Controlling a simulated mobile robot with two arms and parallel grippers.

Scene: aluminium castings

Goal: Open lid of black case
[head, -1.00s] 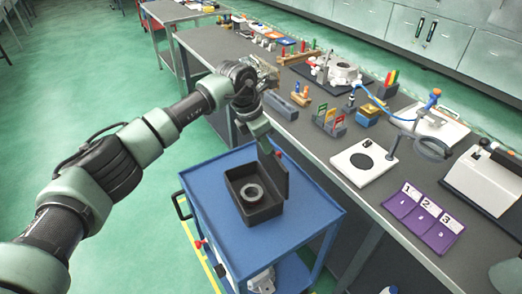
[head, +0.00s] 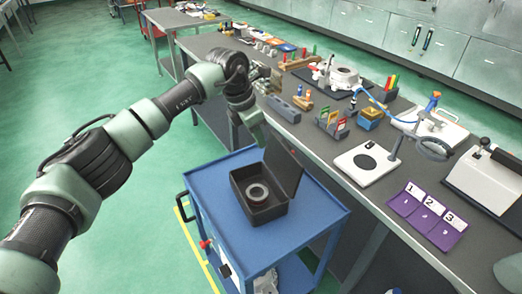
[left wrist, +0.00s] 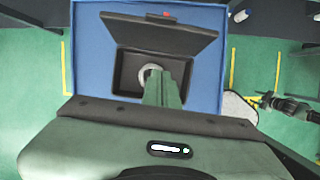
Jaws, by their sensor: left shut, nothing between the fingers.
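The black case (head: 245,181) stands open on the blue cart top, with a grey ring (head: 257,192) inside. Its lid (head: 284,168) stands up at the hinge side, tilted back toward the bench. My left gripper (head: 261,141) is shut and empty, pointing down just beside the lid's upper corner. I cannot tell whether it touches the lid. In the left wrist view the lid (left wrist: 160,34) shows behind the case (left wrist: 127,72), and my green fingers (left wrist: 165,95) cover part of the case and ring.
The blue cart (head: 222,222) has free room around the case. The grey workbench (head: 318,145) runs close along its right, holding a white plate (head: 352,178), a purple numbered mat (head: 405,206) and several tools. Green floor lies open at left.

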